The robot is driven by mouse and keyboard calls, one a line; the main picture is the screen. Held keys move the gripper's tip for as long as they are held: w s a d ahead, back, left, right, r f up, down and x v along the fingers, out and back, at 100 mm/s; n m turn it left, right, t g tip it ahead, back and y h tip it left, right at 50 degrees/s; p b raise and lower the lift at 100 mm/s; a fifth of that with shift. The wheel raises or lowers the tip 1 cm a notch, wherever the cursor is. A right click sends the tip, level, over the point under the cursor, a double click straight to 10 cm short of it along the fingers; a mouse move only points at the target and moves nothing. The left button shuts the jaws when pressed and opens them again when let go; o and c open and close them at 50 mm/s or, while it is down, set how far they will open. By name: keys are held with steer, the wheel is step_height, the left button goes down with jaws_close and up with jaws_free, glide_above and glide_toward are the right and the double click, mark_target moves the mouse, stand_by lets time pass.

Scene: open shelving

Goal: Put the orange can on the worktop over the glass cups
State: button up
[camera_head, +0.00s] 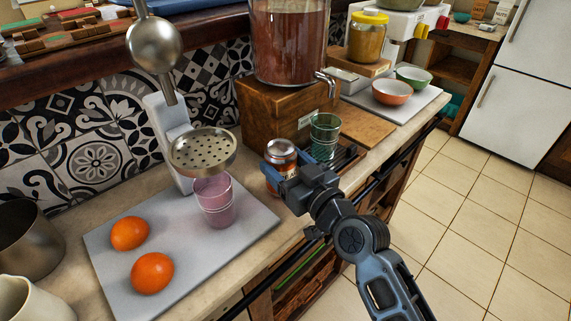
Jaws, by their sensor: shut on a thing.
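The orange can (281,154) has a silver top and an orange and white side, and stands upright. My gripper (282,174) reaches it from the lower right and is shut on it, with blue fingers around its side. The gripper hides part of the can's lower side, so I cannot tell whether its base touches the worktop (262,284). A green glass cup (325,138) is just right of and behind the can. A pinkish glass cup (214,204) is to its left, under a perforated metal plate.
Two oranges (150,272) lie on a grey board (120,275) at the left. A wooden box (270,118) bearing a big drink dispenser (290,40) stands behind the can. Bowls (392,92) sit farther right. A metal pot (28,240) is at the left edge.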

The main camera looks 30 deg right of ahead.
steer(key=shift+r, duration=0.1)
steer(key=o, duration=1.3)
steer(key=shift+r, duration=0.1)
steer(key=shift+s+d+b, duration=0.3)
steer(key=shift+s+b, duration=0.2)
steer(key=shift+s, duration=1.5)
steer(key=shift+s+d+b, duration=0.35)
steer(key=shift+s+b, duration=0.2)
steer(key=shift+s, duration=1.4)
steer(key=shift+s+d+b, duration=0.3)
steer(key=shift+s+b, duration=0.2)
steer(key=shift+s, duration=1.5)
